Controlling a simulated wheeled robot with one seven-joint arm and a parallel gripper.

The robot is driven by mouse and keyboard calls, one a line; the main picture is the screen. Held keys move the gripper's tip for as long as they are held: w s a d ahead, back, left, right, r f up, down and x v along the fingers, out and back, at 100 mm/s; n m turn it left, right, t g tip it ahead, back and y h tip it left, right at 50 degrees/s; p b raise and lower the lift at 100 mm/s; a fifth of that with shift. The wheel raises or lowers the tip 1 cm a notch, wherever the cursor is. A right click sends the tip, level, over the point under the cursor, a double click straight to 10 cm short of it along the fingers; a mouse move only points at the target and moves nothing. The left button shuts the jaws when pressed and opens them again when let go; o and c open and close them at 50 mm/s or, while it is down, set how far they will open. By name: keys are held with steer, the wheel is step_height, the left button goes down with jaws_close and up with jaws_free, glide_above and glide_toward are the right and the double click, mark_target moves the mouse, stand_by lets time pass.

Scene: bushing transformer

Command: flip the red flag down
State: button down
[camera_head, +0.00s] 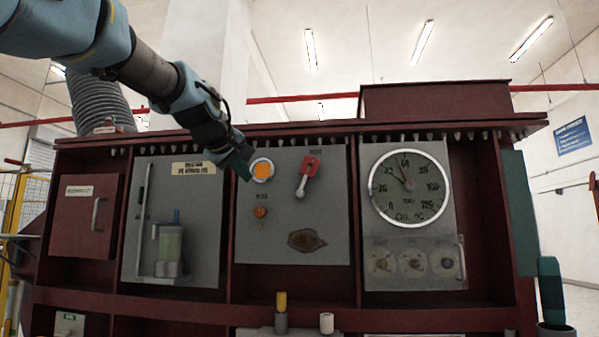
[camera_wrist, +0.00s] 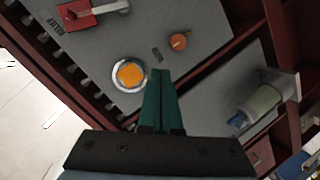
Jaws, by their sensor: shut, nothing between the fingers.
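A red flag-like piece (camera_head: 311,164) sits at the top of a grey lever (camera_head: 301,187) on the middle grey panel. My gripper (camera_head: 244,174) is shut and empty, with green fingers held together. It is left of the red piece, near a round orange indicator with a white ring (camera_head: 262,170). In the wrist view my fingertips (camera_wrist: 160,74) appear just right of that indicator (camera_wrist: 130,75). I cannot tell whether they touch the panel.
An orange knob (camera_head: 260,212) is below the indicator, and a brown stain (camera_head: 307,240) lies lower on the panel. A round dial gauge (camera_head: 410,188) is to the right. A panel with a greenish cylinder (camera_head: 170,245) is to the left. A dark red ledge (camera_head: 300,127) runs above.

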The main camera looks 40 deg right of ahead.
steer(key=s+d+r+h+b, duration=0.1)
steer(key=s+d+r+h, duration=0.2)
steer(key=s+r, duration=0.3)
step_height(320, 180, up, 3)
steer(key=shift+s+r, duration=0.15)
steer(key=shift+s, duration=0.05)
steer(key=shift+d, duration=0.1)
steer(key=p, duration=0.2)
glide_toward(304, 160)
steer(key=r+x, duration=0.1)
steer(key=x, duration=0.4)
steer(key=shift+f, duration=0.5)
steer(key=shift+s+d+f, duration=0.1)
steer(key=shift+d+f, duration=0.05)
steer(key=shift+d, duration=0.05)
